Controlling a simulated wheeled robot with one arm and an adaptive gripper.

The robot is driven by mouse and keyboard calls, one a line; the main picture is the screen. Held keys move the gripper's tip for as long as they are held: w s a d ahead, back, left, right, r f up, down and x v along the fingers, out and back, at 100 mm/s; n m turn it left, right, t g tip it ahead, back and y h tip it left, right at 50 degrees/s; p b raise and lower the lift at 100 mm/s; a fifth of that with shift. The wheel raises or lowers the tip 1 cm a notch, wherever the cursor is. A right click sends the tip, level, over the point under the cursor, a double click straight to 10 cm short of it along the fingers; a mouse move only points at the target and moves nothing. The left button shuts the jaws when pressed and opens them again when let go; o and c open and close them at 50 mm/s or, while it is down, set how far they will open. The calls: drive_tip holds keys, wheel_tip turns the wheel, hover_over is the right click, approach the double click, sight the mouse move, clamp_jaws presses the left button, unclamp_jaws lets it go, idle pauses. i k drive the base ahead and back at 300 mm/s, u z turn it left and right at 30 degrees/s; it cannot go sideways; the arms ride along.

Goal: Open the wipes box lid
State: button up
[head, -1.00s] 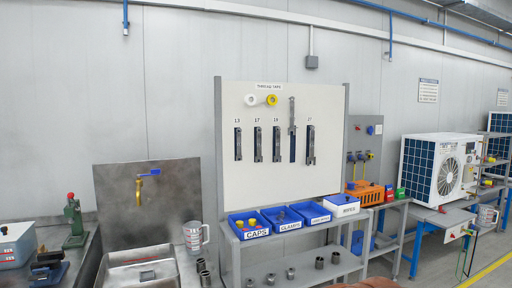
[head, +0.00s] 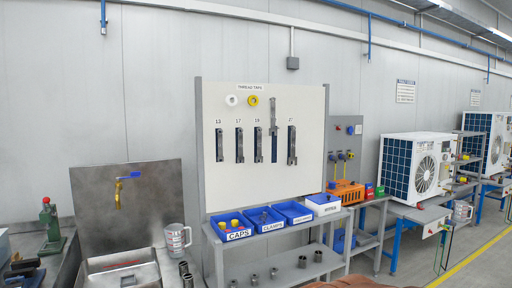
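The wipes box (head: 323,204) is a small white box with a blue lower part and a dark label on its front. It stands at the right end of the row of blue bins on the grey shelf below the tool board. Its top looks white and closed, though it is small at this distance. My gripper is not seen in the head view.
Blue bins marked caps (head: 233,227) and clamps (head: 264,220) stand left of the box. An orange case (head: 346,191) is to its right. Floor with a yellow line (head: 470,258) is clear at right.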

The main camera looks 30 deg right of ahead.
sight(324, 197)
drive_tip(key=z, duration=0.7)
drive_tip(key=i, duration=2.25)
drive_tip(key=z, duration=0.35)
